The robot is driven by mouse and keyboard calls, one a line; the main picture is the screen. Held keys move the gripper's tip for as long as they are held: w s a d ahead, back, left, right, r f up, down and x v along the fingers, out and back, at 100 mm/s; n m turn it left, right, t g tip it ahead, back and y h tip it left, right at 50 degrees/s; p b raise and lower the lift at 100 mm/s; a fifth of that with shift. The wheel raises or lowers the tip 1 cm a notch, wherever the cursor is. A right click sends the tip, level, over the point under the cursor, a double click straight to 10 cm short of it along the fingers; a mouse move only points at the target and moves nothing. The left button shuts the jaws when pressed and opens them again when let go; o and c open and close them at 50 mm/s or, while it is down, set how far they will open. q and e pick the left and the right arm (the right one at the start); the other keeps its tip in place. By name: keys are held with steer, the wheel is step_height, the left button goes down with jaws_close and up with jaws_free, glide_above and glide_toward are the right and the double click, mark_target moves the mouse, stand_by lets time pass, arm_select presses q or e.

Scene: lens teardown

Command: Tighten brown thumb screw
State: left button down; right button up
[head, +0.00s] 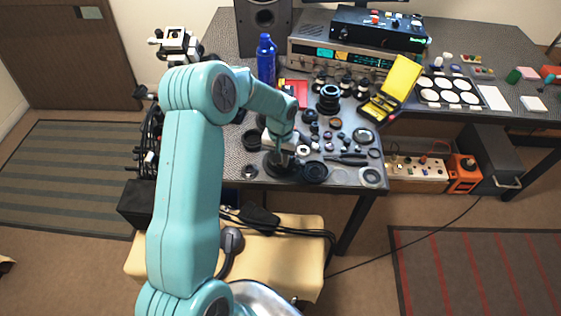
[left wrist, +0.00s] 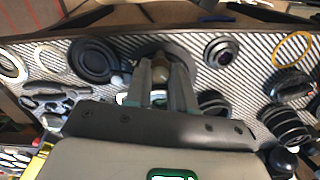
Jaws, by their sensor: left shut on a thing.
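My left gripper (head: 283,157) reaches down over the front edge area of the workbench, above a dark round part (head: 271,169). In the left wrist view its two grey fingers (left wrist: 160,72) are closed around a small brownish piece, which looks like the brown thumb screw (left wrist: 161,61). Most of the screw is hidden between the fingers. The dark round part (left wrist: 182,60) sits right behind the fingertips; whether the screw is seated in it I cannot tell. My right gripper is in neither view.
Lens rings and small parts crowd the bench around the gripper, including a black ring (head: 315,172) and a metal ring (head: 371,177). A blue bottle (head: 266,60), an open yellow case (head: 398,82) and a silver receiver (head: 340,60) stand farther back. The bench's front edge is close.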

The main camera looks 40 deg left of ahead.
arm_select(q)
steer(key=shift+m+b, duration=0.7)
steer(key=shift+m, duration=1.6)
steer(key=shift+r, duration=0.1)
steer(key=c, duration=0.9)
jaws_free()
steer(key=shift+c, duration=0.2)
step_height(320, 180, up, 16)
steer(key=shift+r+b, duration=0.15)
steer(key=shift+b, duration=0.25)
